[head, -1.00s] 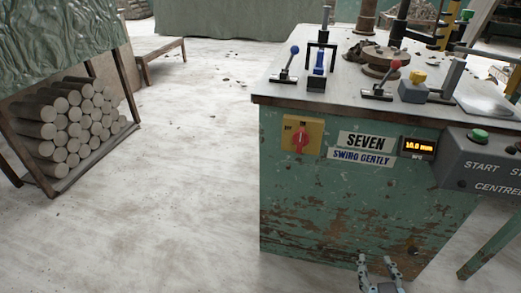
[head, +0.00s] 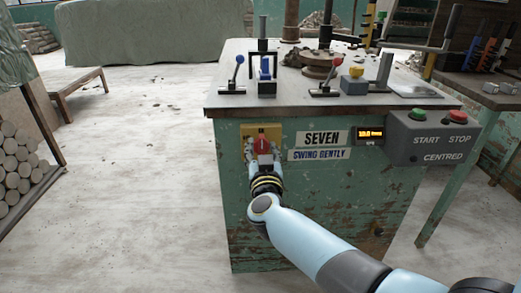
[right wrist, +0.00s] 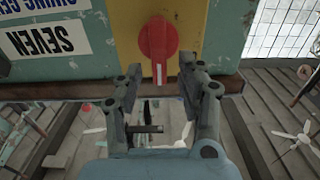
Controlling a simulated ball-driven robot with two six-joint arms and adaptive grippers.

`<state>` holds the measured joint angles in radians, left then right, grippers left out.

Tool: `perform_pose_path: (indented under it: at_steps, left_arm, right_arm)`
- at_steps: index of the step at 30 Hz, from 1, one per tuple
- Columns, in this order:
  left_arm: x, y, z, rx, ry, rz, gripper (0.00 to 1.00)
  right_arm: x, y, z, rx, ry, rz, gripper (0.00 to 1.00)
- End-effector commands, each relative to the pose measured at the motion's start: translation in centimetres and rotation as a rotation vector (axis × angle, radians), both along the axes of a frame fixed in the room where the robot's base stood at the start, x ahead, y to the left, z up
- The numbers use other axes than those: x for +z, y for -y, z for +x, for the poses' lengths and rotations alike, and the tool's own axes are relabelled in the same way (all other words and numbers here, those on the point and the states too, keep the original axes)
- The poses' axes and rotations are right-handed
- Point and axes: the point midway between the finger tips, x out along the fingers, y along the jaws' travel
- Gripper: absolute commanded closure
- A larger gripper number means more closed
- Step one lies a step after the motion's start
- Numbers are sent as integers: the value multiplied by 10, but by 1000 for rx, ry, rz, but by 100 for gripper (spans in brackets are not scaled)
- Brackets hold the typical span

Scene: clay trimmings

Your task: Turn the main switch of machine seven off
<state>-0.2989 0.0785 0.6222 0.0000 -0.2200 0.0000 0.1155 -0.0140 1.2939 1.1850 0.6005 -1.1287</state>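Machine seven (head: 300,200) is a worn green cabinet with a "SEVEN" label (head: 322,138). Its main switch is a red rotary knob (head: 262,145) on a yellow plate (head: 248,137) at the cabinet's upper left front. In the right wrist view the picture is upside down; the knob (right wrist: 157,42) shows a white mark pointing down toward my gripper. My right gripper (head: 264,161) is in front of the switch and hides its lower part. My left gripper is not in view.
Levers with blue (head: 239,60) and red (head: 326,47) balls stand on the machine top. A grey START/STOP box (head: 432,140) juts from its right front.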

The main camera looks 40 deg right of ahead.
Motion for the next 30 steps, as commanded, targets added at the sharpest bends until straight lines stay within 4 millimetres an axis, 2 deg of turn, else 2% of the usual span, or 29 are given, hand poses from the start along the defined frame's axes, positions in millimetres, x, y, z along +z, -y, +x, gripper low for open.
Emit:
perform_pose_path:
  at_steps: [6, 14, 23, 30]
  left_arm:
    - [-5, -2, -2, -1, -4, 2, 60]
    - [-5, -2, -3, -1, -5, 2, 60]
    - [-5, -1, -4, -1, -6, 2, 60]
    - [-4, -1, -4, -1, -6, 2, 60]
  right_arm:
    - [-1, 10, 16, 1, -2, -1, 62]
    - [0, 10, 16, 1, -1, 0, 62]
    - [0, 10, 16, 1, -1, 0, 99]
    - [0, 10, 16, 1, -3, -3, 100]
